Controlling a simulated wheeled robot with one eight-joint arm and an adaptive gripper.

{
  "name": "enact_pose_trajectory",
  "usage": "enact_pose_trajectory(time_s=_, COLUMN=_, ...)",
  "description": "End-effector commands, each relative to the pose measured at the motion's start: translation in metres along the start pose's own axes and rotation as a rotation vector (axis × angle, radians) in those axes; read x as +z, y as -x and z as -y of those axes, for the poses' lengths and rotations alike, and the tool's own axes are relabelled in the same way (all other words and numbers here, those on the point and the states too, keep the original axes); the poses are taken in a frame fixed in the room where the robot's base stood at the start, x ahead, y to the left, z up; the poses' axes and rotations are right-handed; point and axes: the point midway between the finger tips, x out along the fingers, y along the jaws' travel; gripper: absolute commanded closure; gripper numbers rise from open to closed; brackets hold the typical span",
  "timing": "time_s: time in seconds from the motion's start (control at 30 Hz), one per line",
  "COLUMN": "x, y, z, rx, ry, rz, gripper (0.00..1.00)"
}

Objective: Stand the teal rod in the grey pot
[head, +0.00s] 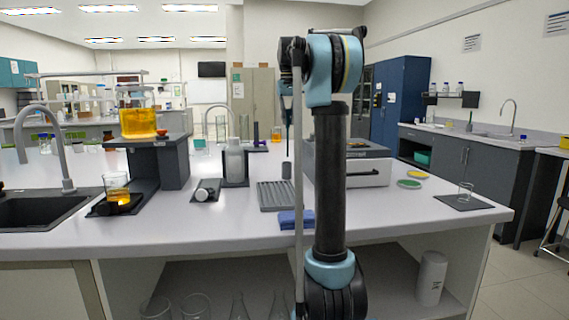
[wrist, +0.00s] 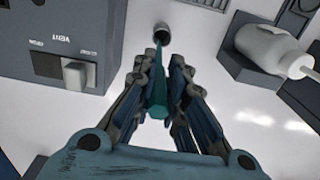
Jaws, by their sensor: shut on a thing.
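The teal rod (wrist: 157,85) is between the fingers of my gripper (wrist: 163,62), which is shut on it, in the wrist view. The rod points away from the wrist toward the grey pot (wrist: 162,32). Its far end overlaps the pot's mouth in that view; I cannot tell whether it is inside or only above it. In the head view the small grey pot (head: 286,171) stands on the bench behind the ribbed grey rack. My arm covers much of the area to its right, and the rod is too thin there to judge clearly.
A white instrument box (head: 350,168) stands close to the right of the pot. A ribbed grey rack (head: 278,195) and a blue block (head: 296,219) lie in front. A white bottle lies on a dark holder (head: 207,190) to the left, beside an upright bottle (head: 235,160).

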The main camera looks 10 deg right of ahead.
Motion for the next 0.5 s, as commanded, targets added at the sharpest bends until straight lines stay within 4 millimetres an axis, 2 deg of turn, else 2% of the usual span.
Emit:
enact_pose_trajectory(time_s=0.2, x=0.001, y=-0.035, z=0.006, rx=0.000, ry=0.008, rz=0.000, gripper=1.00)
enact_pose_trajectory(time_s=0.5, x=0.001, y=-0.057, z=0.009, rx=0.000, ry=0.010, rz=0.000, gripper=1.00)
